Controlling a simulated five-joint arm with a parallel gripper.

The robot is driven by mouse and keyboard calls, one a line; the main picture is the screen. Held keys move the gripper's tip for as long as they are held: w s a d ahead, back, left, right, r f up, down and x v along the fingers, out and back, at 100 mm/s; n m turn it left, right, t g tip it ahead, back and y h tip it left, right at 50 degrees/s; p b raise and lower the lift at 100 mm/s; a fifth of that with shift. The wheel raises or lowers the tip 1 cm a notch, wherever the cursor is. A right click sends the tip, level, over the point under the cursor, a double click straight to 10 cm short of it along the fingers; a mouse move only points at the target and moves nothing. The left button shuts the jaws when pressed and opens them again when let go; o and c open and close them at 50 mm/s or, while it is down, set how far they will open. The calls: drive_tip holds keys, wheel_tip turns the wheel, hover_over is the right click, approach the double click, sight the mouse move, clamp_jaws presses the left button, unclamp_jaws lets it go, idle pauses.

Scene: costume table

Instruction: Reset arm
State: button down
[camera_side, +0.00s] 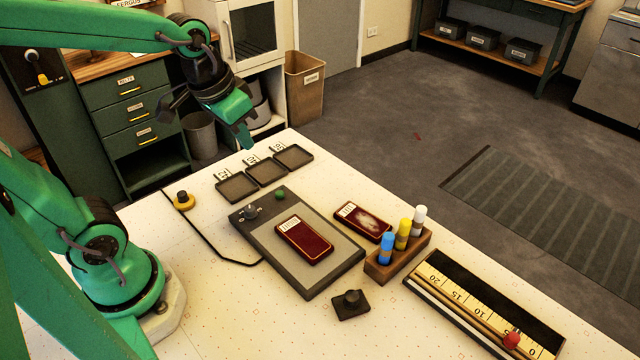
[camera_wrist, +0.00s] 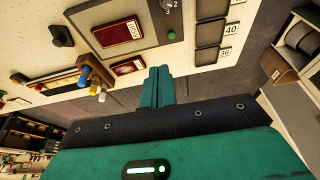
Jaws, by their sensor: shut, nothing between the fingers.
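My gripper (camera_side: 246,137) hangs in the air above the far left edge of the white table (camera_side: 180,260), near the small dark trays. Its green fingers are shut and empty; in the wrist view the two fingertips (camera_wrist: 160,78) lie side by side. My arm reaches in from the left, raised clear of everything on the table. Nothing touches the gripper.
A wooden rack (camera_side: 398,262) holds three capped bottles. Three dark trays (camera_side: 237,187), a black knob (camera_side: 350,303) and a ruler box (camera_side: 485,300) stand around.

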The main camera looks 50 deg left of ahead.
drive_tip(key=s+d+r+t, duration=0.1)
drive_tip(key=s+r+t, duration=0.1)
drive_tip(key=s, duration=0.3)
drive_tip(key=shift+s+r, duration=0.3)
drive_tip(key=shift+s, duration=0.05)
drive_tip(key=shift+d, duration=0.1)
idle(1.0)
